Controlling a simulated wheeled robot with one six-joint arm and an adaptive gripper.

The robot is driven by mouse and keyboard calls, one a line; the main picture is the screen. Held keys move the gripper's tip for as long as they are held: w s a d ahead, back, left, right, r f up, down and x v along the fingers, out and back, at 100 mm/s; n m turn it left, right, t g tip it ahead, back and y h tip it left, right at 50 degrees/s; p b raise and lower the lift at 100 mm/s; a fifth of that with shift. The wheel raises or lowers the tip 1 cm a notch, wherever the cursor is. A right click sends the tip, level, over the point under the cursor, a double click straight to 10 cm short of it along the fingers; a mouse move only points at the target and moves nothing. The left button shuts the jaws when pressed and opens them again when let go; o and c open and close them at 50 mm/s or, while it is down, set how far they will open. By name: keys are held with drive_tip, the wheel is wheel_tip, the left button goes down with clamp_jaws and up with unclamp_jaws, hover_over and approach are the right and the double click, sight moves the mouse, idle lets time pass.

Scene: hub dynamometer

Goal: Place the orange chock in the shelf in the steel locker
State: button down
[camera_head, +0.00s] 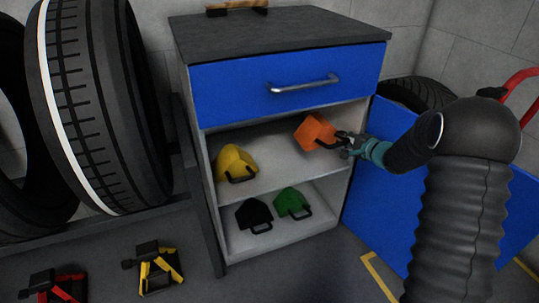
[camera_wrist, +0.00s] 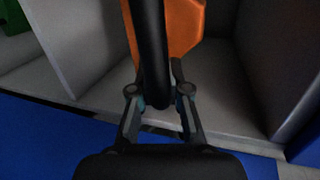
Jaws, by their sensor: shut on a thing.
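The orange chock (camera_head: 315,130) is at the right side of the open locker's upper compartment, tilted, with its black handle toward me. My gripper (camera_head: 343,142) is shut on this handle. In the wrist view the orange chock (camera_wrist: 184,27) is at the top, and its dark handle runs down between the fingers of my gripper (camera_wrist: 160,95). The steel locker (camera_head: 202,150) has a blue drawer above and its door swung open to the right. I cannot tell whether the chock touches the shelf (camera_head: 275,178).
A yellow chock (camera_head: 236,160) sits on the same shelf at the left. A black chock (camera_head: 254,213) and a green chock (camera_head: 291,201) sit on the level below. The open blue door (camera_head: 375,200) stands right of the opening. Large tyres (camera_head: 105,95) stand at the left.

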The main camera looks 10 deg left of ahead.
drive_tip(key=shift+s+a+y, duration=0.25)
drive_tip(key=shift+a+y, duration=0.05)
drive_tip(key=shift+a, duration=0.15)
drive_tip(key=w+a+f, duration=0.1)
drive_tip(key=a+f, duration=0.1)
drive_tip(key=a, duration=0.1)
drive_tip(key=w+a+f+b, duration=0.1)
drive_tip(key=a+f, duration=0.1)
drive_tip(key=a, duration=0.2)
drive_tip(key=w+a+f, duration=0.1)
drive_tip(key=a+f, duration=0.1)
drive_tip(key=a, duration=0.2)
drive_tip(key=shift+w+f+b, duration=0.2)
drive_tip(key=shift+f+b, duration=0.15)
drive_tip(key=shift+b, duration=0.05)
drive_tip(key=shift+f+b, duration=0.35)
drive_tip(key=shift+f, duration=1.7)
drive_tip(key=c, duration=1.1)
unclamp_jaws()
drive_tip(key=shift+f, duration=0.1)
drive_tip(key=shift+c, duration=0.2)
